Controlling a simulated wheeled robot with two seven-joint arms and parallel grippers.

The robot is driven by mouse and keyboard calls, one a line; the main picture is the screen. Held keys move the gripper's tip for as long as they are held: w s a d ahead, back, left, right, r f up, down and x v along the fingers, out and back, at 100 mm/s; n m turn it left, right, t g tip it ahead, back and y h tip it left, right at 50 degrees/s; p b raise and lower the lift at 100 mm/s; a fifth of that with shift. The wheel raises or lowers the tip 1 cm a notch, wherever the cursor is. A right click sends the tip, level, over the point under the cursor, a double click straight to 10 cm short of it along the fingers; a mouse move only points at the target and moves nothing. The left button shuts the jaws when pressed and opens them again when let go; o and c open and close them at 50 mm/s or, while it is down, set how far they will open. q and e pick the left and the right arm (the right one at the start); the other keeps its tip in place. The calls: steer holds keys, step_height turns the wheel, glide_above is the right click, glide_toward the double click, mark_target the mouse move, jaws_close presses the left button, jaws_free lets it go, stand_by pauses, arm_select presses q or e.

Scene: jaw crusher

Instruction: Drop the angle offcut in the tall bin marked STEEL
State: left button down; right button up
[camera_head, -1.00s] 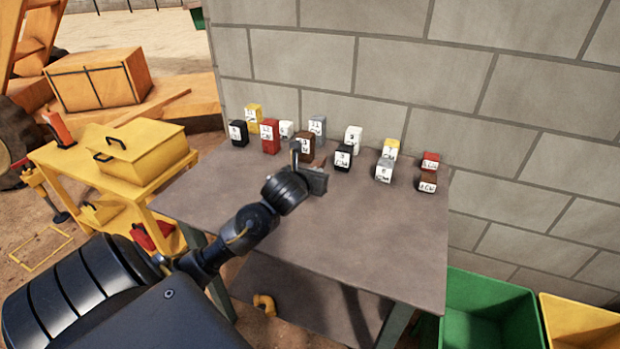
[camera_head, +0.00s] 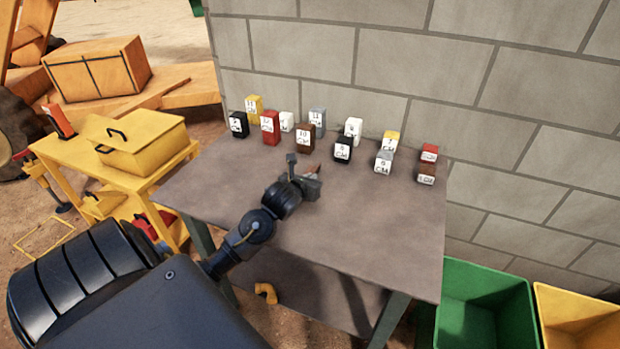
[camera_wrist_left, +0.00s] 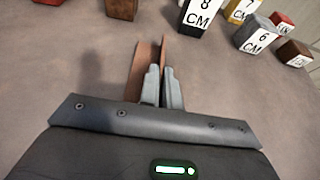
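The angle offcut (camera_wrist_left: 141,70) is a rusty brown, thin-walled piece. In the left wrist view it stands up between and beside the fingers, with its two legs pointing away from me. My left gripper (camera_wrist_left: 162,88) is shut on it. In the head view my left gripper (camera_head: 306,180) is over the grey table, with a small brown tip of the offcut (camera_head: 314,168) showing beyond the fingers. I cannot tell its height above the table. My right gripper is not in view. No bin with a readable STEEL mark shows.
Several coloured, numbered blocks stand along the back of the table (camera_head: 390,235), by the block wall. A green bin (camera_head: 485,305) and a yellow bin (camera_head: 580,318) stand on the floor at lower right. A yellow cart (camera_head: 95,175) with a yellow box stands at left.

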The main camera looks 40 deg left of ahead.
arm_select(q)
steer(key=shift+f, duration=0.15)
steer(key=c, duration=1.6)
jaws_free()
steer(key=shift+c, duration=0.2)
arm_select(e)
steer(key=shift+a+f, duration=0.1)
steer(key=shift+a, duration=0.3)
